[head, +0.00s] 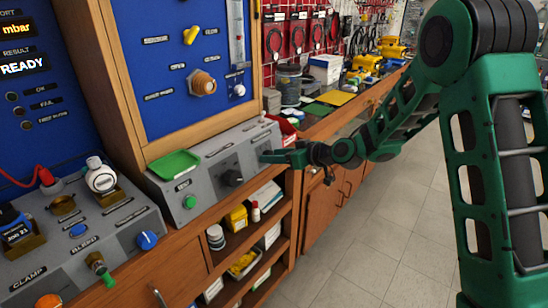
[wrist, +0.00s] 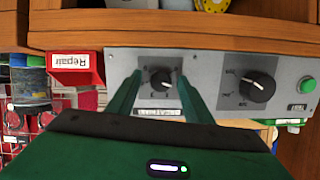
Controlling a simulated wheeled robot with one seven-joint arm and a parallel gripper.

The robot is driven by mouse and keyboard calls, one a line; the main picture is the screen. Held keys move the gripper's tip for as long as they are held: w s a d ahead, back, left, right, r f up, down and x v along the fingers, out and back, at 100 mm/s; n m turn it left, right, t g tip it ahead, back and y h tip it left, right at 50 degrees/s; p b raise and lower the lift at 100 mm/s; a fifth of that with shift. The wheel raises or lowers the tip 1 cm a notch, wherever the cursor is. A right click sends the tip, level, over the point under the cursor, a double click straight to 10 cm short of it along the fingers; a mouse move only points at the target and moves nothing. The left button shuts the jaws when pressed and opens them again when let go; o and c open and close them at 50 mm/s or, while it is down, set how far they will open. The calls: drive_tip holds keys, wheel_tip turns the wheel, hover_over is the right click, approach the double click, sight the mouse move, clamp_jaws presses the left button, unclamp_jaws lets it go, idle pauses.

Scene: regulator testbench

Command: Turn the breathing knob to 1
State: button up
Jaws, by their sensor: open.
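A small black knob (wrist: 160,78) on a grey panel shows in the wrist view, between the fingertips of my gripper (wrist: 159,86). The fingers are open, with a gap on both sides of the knob. A label plate (wrist: 159,112) lies beside it, upside down and too small to read surely. In the head view my gripper (head: 268,156) is at the right end of the grey panel and hides the small knob there. A larger black knob (wrist: 257,87) sits beside it on the panel; it also shows in the head view (head: 232,177).
A green button (wrist: 308,83) and a green tray (head: 175,163) are further along the panel. A red bin labelled Repair (wrist: 77,70) stands close beside the panel's end. A wooden ledge (wrist: 150,38) borders the panel. The aisle floor (head: 370,235) is clear.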

drive_tip(key=shift+w+a+f, duration=0.15)
drive_tip(key=shift+a, duration=0.1)
drive_tip(key=c, duration=1.1)
drive_tip(key=shift+o, duration=0.2)
drive_tip(key=shift+n, duration=0.3)
drive_tip(key=o, duration=1.1)
drive_tip(key=shift+c, duration=0.2)
drive_tip(key=shift+d, duration=0.1)
drive_tip(key=v, duration=1)
drive_tip(key=shift+d, duration=0.2)
